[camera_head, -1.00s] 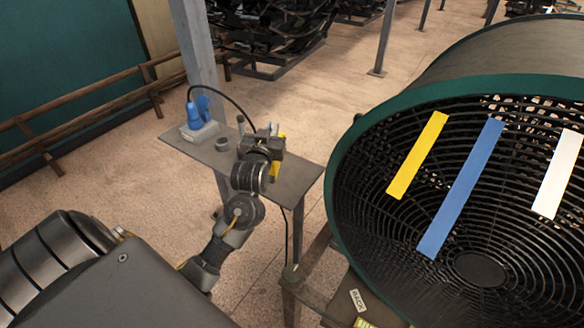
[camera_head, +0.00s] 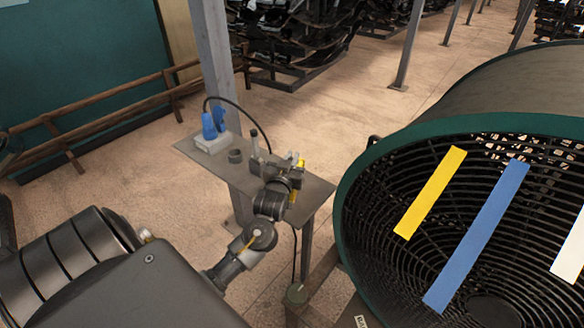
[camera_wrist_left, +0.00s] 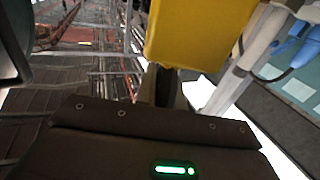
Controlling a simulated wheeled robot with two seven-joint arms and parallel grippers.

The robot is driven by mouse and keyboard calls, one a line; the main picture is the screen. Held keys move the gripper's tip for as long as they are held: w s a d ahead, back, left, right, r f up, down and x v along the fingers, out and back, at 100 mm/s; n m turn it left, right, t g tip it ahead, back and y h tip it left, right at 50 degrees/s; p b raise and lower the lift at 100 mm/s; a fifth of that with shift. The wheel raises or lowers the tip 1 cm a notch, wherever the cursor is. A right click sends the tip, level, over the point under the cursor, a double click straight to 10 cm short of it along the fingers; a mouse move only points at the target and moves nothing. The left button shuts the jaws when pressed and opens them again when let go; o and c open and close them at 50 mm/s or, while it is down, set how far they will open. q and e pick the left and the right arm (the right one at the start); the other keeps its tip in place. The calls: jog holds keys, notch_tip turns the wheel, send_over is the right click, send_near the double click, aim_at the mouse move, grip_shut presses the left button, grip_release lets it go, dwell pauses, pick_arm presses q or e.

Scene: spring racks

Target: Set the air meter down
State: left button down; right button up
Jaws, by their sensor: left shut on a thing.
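My left gripper (camera_head: 284,172) is over the right part of a small grey table (camera_head: 318,190). It is shut on the yellow air meter (camera_head: 301,163), which is mostly hidden behind the gripper in the head view. In the left wrist view the air meter (camera_wrist_left: 195,35) is a large yellow block at the top, just beyond the gripper's dark body. I cannot tell whether it touches the tabletop. My right gripper is not in view.
A grey post (camera_head: 212,60) rises behind. A large green-rimmed drum (camera_head: 352,180) is close at the right.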

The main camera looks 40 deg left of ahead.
pick_arm(q)
notch_tip(320, 180, down, 3)
jog(key=shift+s+f+p, duration=0.1)
jog(key=shift+p, duration=0.2)
jog(key=shift+f, duration=0.15)
jog(key=shift+f, duration=0.2)
jog(key=c, duration=1.5)
grip_release()
jog(key=shift+r, duration=0.1)
